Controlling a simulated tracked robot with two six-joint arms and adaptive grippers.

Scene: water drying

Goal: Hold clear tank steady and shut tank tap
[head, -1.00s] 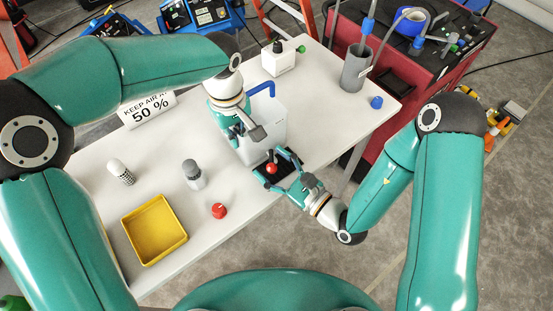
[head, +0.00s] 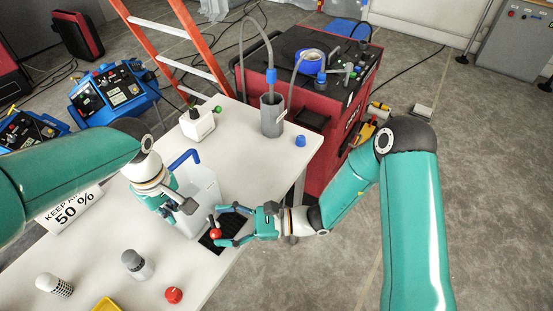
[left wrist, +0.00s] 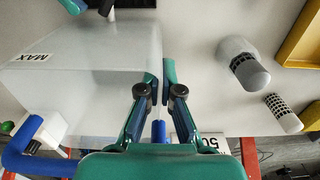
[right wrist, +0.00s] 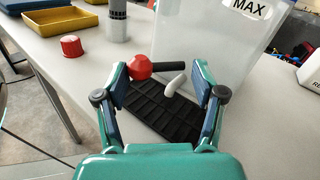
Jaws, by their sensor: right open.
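The clear tank (head: 205,190), translucent with a blue handle (head: 182,158), stands near the table's edge. Its MAX mark shows in the right wrist view (right wrist: 248,12). My left gripper (head: 172,206) is at the tank's left side. In the left wrist view its fingers (left wrist: 161,82) are close together around the tank's wall edge. The tap's red knob (head: 215,233) with a black lever (right wrist: 170,66) and pale spout (right wrist: 176,84) sits low on the tank, above a black grid tray (right wrist: 150,112). My right gripper (head: 222,224) is open, its fingers either side of the tap, the left one close to the knob.
A red cap (head: 173,295), a grey-topped bottle (head: 137,265) and a perforated cylinder (head: 54,285) stand on the table at left. A red cabinet (head: 345,135) stands behind.

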